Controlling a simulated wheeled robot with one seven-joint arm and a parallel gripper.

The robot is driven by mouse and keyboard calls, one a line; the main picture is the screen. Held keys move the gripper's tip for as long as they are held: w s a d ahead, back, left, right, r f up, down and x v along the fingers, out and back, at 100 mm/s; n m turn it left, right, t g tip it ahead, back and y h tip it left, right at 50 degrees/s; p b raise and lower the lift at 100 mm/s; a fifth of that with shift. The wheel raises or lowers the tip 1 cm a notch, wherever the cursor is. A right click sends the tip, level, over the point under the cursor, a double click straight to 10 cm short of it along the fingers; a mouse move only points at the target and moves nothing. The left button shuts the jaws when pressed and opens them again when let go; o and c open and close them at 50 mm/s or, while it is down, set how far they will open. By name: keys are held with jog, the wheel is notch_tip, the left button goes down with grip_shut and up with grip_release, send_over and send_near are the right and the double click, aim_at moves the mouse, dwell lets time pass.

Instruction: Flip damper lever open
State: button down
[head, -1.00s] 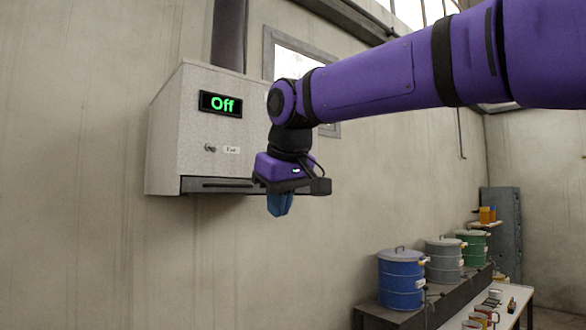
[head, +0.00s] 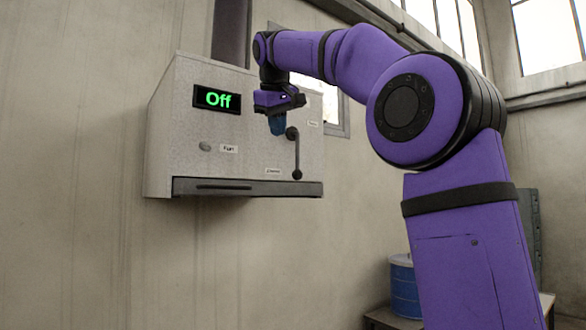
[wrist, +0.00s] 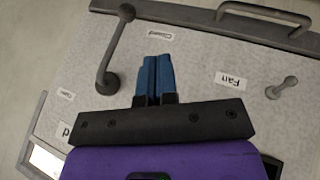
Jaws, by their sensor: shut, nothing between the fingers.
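The damper lever (head: 296,152) is a dark handle on the right part of the grey wall-mounted box. It hangs down from its pivot, with its knob by the small label near the bottom edge. In the wrist view the lever (wrist: 115,50) has its knob end at the "Closed" label (wrist: 188,34). My gripper (head: 277,125) is shut and empty, its blue fingers pointing down, just left of the lever's pivot in the head view. In the wrist view the blue fingertips (wrist: 155,60) are beside the lever, apart from it in the picture.
The box (head: 170,140) has a green "Off" display (head: 217,99), a fan knob (head: 205,147) with a "Fan" label (head: 229,149), and a front handle bar (head: 224,187) along the bottom. A blue drum (head: 404,285) stands low at right. The wall left of the box is bare.

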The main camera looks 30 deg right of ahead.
jog(key=shift+d, duration=0.1)
dwell(0.3)
jog(key=shift+w+d+f, duration=0.9)
jog(key=shift+d+f, duration=0.3)
jog(key=shift+f, duration=0.3)
jog(key=shift+w+d+f, duration=0.9)
jog(key=shift+d+f, duration=0.25)
jog(key=shift+f, duration=0.35)
jog(key=shift+w+d+f, duration=0.9)
jog(key=shift+d+f, duration=0.3)
jog(key=shift+f, duration=0.3)
jog(key=shift+d, duration=0.15)
